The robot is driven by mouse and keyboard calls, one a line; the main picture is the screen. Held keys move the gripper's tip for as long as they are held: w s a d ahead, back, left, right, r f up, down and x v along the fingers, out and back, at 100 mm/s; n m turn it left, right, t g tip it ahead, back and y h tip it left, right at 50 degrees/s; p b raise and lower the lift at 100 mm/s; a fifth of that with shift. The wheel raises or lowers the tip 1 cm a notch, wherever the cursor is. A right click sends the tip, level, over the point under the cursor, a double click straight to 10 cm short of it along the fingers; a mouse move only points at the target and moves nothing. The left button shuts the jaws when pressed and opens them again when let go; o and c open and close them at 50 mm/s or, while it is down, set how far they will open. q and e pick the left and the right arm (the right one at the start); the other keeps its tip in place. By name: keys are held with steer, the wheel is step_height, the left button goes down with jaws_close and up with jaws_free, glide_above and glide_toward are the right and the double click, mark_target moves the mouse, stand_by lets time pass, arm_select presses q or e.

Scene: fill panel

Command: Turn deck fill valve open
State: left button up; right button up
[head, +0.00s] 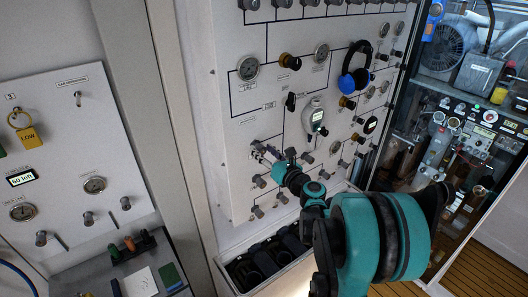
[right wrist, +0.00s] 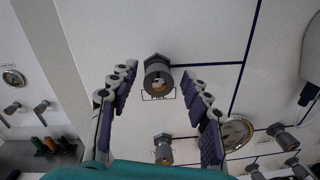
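My right gripper (head: 263,152) reaches to the white fill panel (head: 240,115) in the head view. In the right wrist view the right gripper (right wrist: 157,82) is open, with one padded finger on each side of a grey valve knob (right wrist: 157,72). The knob sits between the fingertips, with a gap visible on both sides. A small label below the knob is partly covered, and I cannot read it fully, so I cannot tell if this is the deck fill valve. In the head view the gripper hides most of this knob. My left gripper is in neither view.
Several similar knobs (head: 259,181) and gauges (head: 248,68) crowd the panel. Blue headphones (head: 357,68) and a grey handheld device (head: 315,116) hang on it to the right. A black bin (head: 262,263) stands below. A side panel (head: 75,140) is at left.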

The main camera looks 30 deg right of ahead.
jaws_close()
